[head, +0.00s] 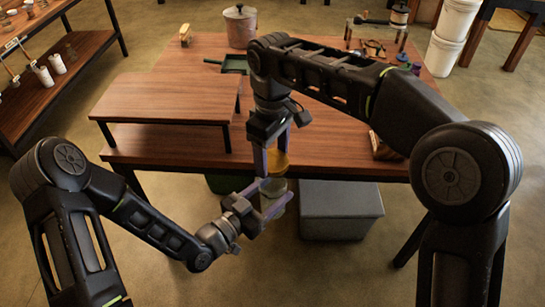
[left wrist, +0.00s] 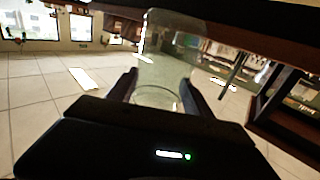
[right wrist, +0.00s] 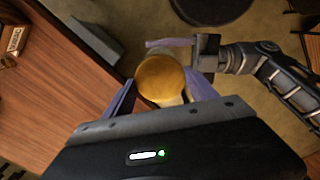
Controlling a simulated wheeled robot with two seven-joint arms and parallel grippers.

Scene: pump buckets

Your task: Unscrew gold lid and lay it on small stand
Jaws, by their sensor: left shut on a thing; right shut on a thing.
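The gold lid (right wrist: 160,78) sits on top of a clear glass jar, seen from above in the right wrist view. In the head view the gold lid (head: 277,162) is between the fingers of my right gripper (head: 278,150), which is shut on it from above. My left gripper (head: 273,197) is shut on the glass jar (head: 274,190) from the side, below the lid. The left wrist view shows the transparent jar (left wrist: 160,75) between the fingers. The jar is held in the air in front of the table edge. The small stand (head: 165,98) is a low wooden platform on the table's left.
A grey box (head: 340,209) stands on the floor beneath. White buckets (head: 452,38) stand behind right. Shelves are at the left. The stand's top is bare.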

